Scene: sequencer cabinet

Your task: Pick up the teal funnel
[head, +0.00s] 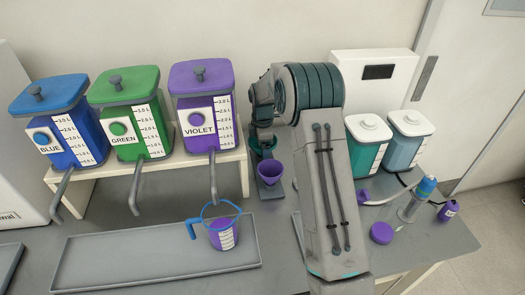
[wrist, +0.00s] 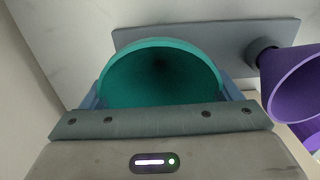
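The teal funnel (wrist: 160,72) fills the middle of the wrist view, its wide mouth facing the camera. The blue-grey fingers of my gripper (wrist: 161,92) stand on either side of it, close against its rim. The rim hides their inner faces, so I cannot tell whether they press on it. In the head view the teal funnel (head: 266,143) shows small beside my gripper (head: 259,136), partly hidden by my arm. I cannot tell whether it rests in its holder.
A purple funnel (head: 271,173) sits close by on the grey holder (head: 270,197), and at right in the wrist view (wrist: 296,88). Blue (head: 61,125), green (head: 128,115) and violet (head: 203,105) dispensers stand left on a shelf. A violet jug (head: 222,236) stands on the front tray (head: 150,262).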

